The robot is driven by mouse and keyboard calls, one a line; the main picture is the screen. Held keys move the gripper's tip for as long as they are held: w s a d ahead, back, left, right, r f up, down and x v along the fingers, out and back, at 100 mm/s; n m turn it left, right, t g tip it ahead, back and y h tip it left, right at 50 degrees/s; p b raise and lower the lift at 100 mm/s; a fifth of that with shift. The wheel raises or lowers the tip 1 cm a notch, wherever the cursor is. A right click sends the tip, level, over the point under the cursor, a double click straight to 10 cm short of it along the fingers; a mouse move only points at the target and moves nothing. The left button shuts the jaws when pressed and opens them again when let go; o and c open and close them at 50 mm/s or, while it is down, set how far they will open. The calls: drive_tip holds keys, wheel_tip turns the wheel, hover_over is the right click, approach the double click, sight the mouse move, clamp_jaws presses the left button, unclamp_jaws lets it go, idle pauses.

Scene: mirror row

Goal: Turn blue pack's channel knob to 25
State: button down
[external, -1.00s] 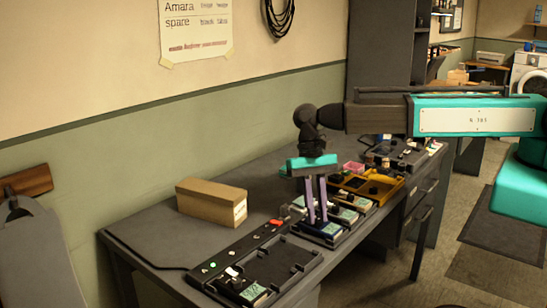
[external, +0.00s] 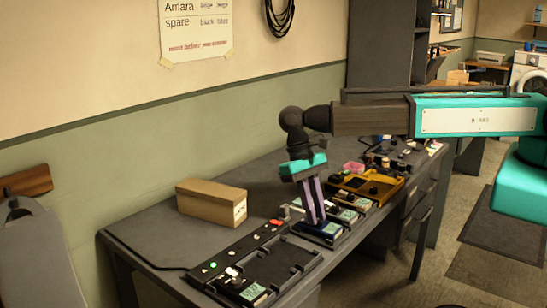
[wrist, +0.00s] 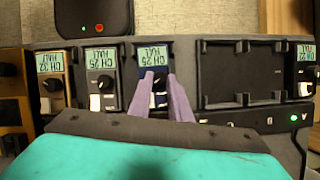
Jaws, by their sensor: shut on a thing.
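The blue pack (wrist: 143,88) sits in the row of packs on the desk, left of an empty bay in the wrist view. Its small lit display (wrist: 152,56) seems to read CH 25, with a second line that is hard to read. My gripper (wrist: 160,76) has its two purple fingers shut on the pack's dark channel knob (wrist: 159,84), which they partly hide. In the external view my gripper (external: 317,221) leans over the blue pack, whose display (external: 330,228) shows beside the fingertips.
A grey pack (wrist: 87,68) and a tan pack (wrist: 66,77) stand left of the blue one. The empty bay (wrist: 240,98) and a black pack (wrist: 305,70) lie to its right. A cardboard box (external: 207,203) stands behind the row, near the wall.

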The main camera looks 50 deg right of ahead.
drive_tip(key=c, duration=1.6)
unclamp_jaws()
drive_tip(key=shift+w+r, duration=0.1)
drive_tip(key=shift+r, duration=0.05)
drive_tip(key=shift+b+v, duration=1.7)
drive_tip(key=shift+v, duration=5.05)
